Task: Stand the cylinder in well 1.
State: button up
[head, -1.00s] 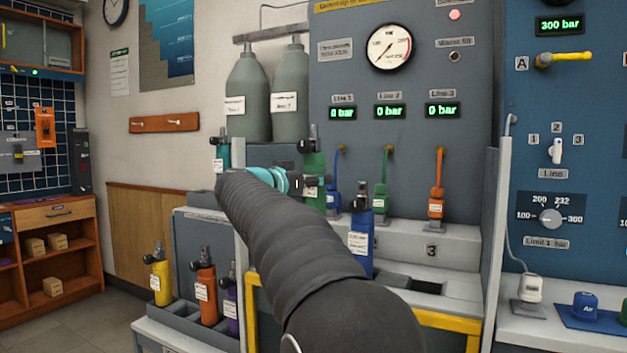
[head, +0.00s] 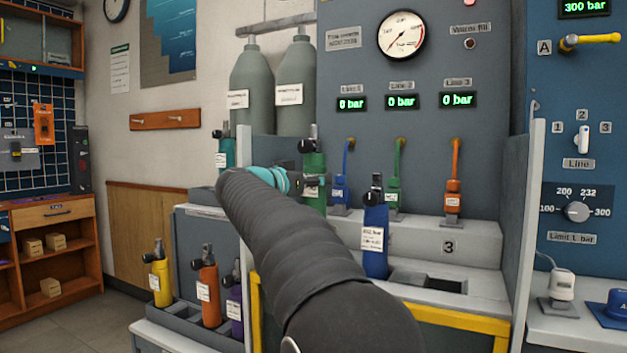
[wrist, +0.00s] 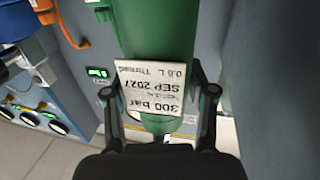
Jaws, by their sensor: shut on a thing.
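A green cylinder (head: 315,168) with a black valve on top is upright in my gripper (head: 308,181), left of the bench's middle in the head view. In the wrist view the green cylinder (wrist: 155,30) lies between the two fingers of my gripper (wrist: 160,92), which is shut on it. Its white label reads 300 bar, SEP 2027. A blue cylinder (head: 375,245) stands on the bench to its right, beside an empty rectangular well (head: 440,283) below the number 3. My arm hides the bench left of the blue cylinder, so well 1 is not visible.
Grey side panels (head: 523,225) bound the bench, with a yellow frame (head: 465,317) along its front. Blue, green and orange hose connectors (head: 453,198) hang behind the wells. A rack (head: 182,312) at lower left holds yellow, orange and purple cylinders. A teal cylinder (head: 224,152) stands farther back.

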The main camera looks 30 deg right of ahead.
jog(key=shift+f+b, duration=1.4)
jog(key=shift+f, duration=3.2)
jog(key=o, duration=1.4)
jog(key=shift+c, duration=0.2)
jog(key=shift+o, duration=0.7)
jog(key=shift+f, duration=0.25)
jog(key=v, duration=0.8)
jog(key=shift+r, duration=0.15)
